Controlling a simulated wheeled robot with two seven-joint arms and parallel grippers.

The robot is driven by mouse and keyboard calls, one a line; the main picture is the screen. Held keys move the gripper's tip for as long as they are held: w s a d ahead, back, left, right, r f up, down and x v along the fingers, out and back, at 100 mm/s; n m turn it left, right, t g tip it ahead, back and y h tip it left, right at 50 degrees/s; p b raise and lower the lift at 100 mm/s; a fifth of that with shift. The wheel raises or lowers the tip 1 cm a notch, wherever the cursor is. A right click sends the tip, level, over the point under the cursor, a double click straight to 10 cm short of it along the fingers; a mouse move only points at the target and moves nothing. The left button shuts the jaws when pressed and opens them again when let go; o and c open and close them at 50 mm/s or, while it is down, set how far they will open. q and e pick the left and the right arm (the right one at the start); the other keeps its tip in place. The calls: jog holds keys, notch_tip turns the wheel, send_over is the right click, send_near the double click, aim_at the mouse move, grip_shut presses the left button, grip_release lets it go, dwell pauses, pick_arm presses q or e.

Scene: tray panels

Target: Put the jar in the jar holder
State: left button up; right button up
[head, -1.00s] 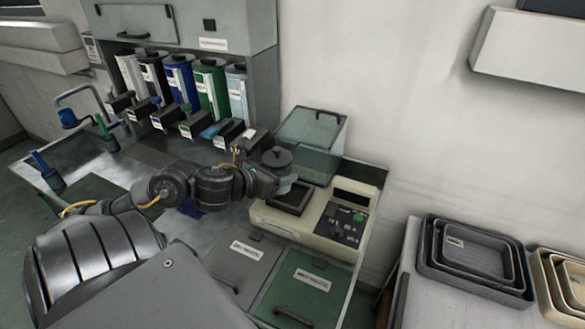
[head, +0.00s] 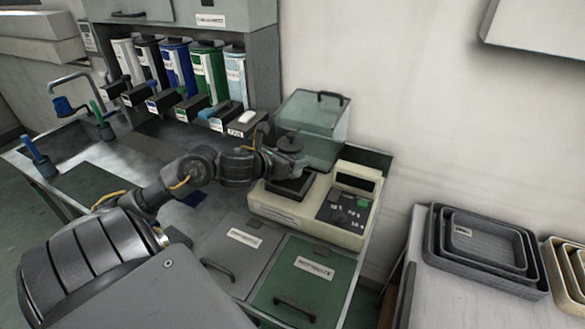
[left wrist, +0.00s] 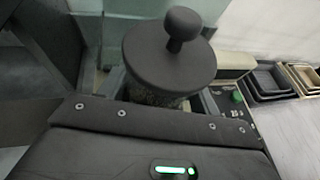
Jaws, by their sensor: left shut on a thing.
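A jar with a round dark lid and knob (head: 290,142) is held by my left gripper (head: 287,161). In the left wrist view the jar's lid (left wrist: 168,58) fills the middle, and a narrow part of the body shows below it. The gripper is shut on the jar, which looks upright. In the head view the jar is above and slightly behind the dark square seat (head: 291,187) on a beige instrument (head: 310,212). I cannot tell whether this seat is the jar holder. My right gripper is out of view.
A clear box with a handle (head: 325,128) stands close behind the jar. Several coloured canisters (head: 178,68) with spouts line the left back. Grey (head: 240,238) and green (head: 290,275) lidded panels lie in front. Nested grey trays (head: 480,243) sit on the right.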

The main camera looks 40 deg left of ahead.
pick_arm(q)
jog(key=shift+w+f, duration=0.15)
jog(key=shift+f, duration=0.75)
jog(key=shift+w+f, duration=0.1)
jog(key=shift+f, duration=0.75)
jog(key=shift+f+b, duration=0.1)
jog(key=shift+b, duration=0.2)
jog(key=o, duration=0.8)
jog(key=shift+f, duration=0.15)
jog(key=o, duration=0.5)
